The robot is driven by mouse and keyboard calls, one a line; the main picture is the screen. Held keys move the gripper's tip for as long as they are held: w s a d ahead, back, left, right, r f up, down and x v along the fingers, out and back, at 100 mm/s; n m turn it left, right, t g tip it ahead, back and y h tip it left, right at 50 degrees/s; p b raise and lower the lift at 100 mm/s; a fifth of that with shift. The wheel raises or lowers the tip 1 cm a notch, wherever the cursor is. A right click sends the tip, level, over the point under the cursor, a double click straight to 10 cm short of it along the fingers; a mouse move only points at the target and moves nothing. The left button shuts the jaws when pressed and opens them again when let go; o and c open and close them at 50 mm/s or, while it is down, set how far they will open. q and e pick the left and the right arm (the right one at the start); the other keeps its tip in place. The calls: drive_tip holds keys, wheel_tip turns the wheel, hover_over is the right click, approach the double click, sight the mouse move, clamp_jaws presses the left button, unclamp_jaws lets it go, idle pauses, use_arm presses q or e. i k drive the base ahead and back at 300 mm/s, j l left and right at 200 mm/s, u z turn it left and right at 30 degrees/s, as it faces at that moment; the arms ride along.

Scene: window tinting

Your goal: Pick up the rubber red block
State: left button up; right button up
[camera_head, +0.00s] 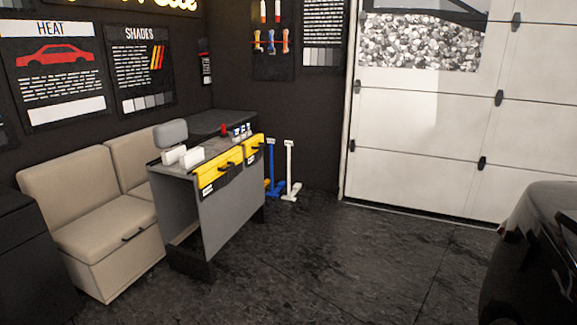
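A small red object (224,129), likely the rubber red block, stands on top of the grey workbench (225,212), toward its back edge. It is small and far off, so its exact shape is hard to tell. Neither of my grippers shows in the head view.
On the bench are white blocks (191,157), a grey rounded item (171,134) and small bottles (241,131); yellow drawers (219,172) face right. A beige sofa (97,223) stands left, a black car (535,262) right. The dark floor (350,265) between is clear.

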sight(224, 135)
drive_tip(key=i, duration=3)
